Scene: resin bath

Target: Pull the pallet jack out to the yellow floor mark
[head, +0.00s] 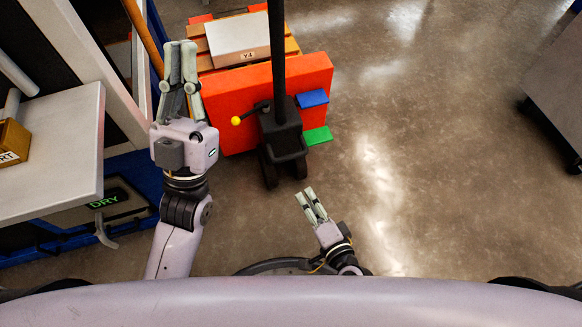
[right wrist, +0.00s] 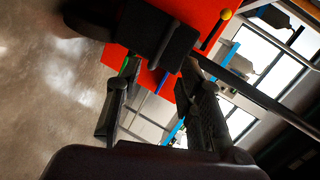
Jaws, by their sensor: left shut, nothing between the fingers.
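The pallet jack (head: 308,85) stands ahead of me in the head view, with a red body, a black upright handle, a yellow-knobbed lever (head: 240,120), and blue and green pedals. Its red body also fills the top of the right wrist view (right wrist: 185,12). My left gripper (head: 180,48) is shut and empty, in front of the jack's left side in the picture. My right gripper (head: 309,195) is open and empty, low in front of the jack and apart from it in the head view. I see no yellow floor mark in either view.
A wooden pallet (head: 290,45) with a box labelled Y4 (head: 238,38) is behind the red body. A grey bench (head: 60,150) and a blue-framed unit with a DRY sign (head: 107,201) stand at left. A grey cabinet (head: 555,80) stands at right. Floor between is clear.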

